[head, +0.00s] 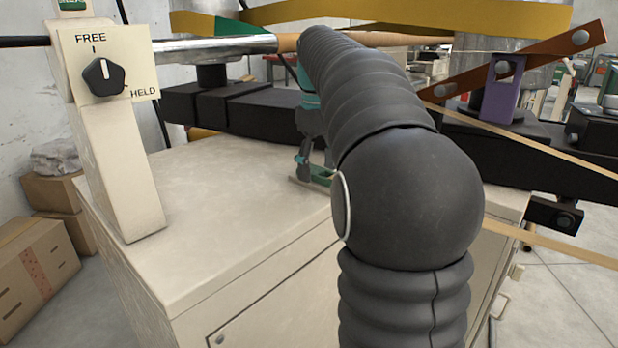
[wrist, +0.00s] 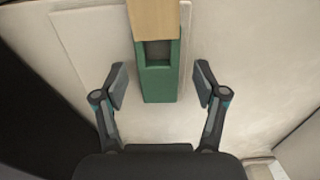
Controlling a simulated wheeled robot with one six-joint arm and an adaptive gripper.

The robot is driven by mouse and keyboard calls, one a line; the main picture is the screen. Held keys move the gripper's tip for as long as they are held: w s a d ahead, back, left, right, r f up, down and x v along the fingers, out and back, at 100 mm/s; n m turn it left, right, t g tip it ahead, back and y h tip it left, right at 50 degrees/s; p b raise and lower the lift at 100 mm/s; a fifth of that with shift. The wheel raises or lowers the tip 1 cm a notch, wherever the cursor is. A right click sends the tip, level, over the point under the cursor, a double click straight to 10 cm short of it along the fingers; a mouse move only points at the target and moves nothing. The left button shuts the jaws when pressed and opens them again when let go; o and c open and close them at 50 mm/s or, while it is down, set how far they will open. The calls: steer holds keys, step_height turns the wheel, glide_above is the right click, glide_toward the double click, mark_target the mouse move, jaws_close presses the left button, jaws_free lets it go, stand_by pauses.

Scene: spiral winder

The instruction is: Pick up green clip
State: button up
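The green clip (wrist: 160,87) is a narrow block with a recess near its top, at the upper middle of the wrist view. A tan wood-like piece (wrist: 155,18) covers or joins its far end. My gripper (wrist: 161,80) is open, with one finger on each side of the clip and a visible gap to both. In the head view my gripper (head: 303,172) is low over the pale cabinet top, partly hidden by my arm. A bit of green (head: 321,176) shows beside its fingers and appears to be the clip.
The pale cabinet (head: 230,222) carries a post with a FREE/HELD knob (head: 104,77) on the left. A metal roller (head: 215,48) and a dark beam (head: 245,107) run behind. Tan strips (head: 530,147) cross the right side. Cardboard boxes (head: 38,275) stand at the left.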

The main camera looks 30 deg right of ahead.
mark_target(318, 171)
steer(key=c, duration=1)
steer(key=shift+r, duration=0.15)
step_height(318, 171, up, 4)
steer(key=shift+f+p, duration=0.15)
steer(key=shift+p, duration=0.45)
steer(key=s+r, duration=0.2)
steer(key=s, duration=0.2)
steer(key=s+r, duration=0.2)
steer(key=s, duration=0.1)
steer(key=s+r, duration=0.3)
steer(key=s, duration=0.1)
steer(key=shift+s, duration=0.3)
